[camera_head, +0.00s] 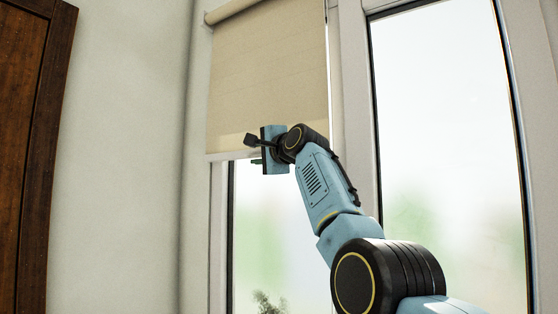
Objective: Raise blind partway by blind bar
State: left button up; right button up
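A beige roller blind (265,75) hangs over the upper part of the left window pane, from a roller at the top. Its pale blind bar (226,156) runs along the lower edge; my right gripper and wrist hide part of it. My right gripper (252,150) is at the bar, in front of the blind's lower edge, with one dark finger above the bar's level and another, partly hidden, below it. The fingers look apart; whether they touch the bar is unclear. My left gripper is not in view.
White window frames surround the left pane and a taller uncovered right pane (445,120). A dark wooden door or panel (35,130) stands at the far left, beyond bare wall (125,150). A blurred plant (267,303) shows low through the left pane.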

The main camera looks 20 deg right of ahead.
jog(key=s+d+b, duration=0.2)
jog(key=s+b, duration=0.6)
jog(key=s, duration=0.3)
jog(key=shift+f, duration=0.3)
jog(key=shift+s, duration=0.1)
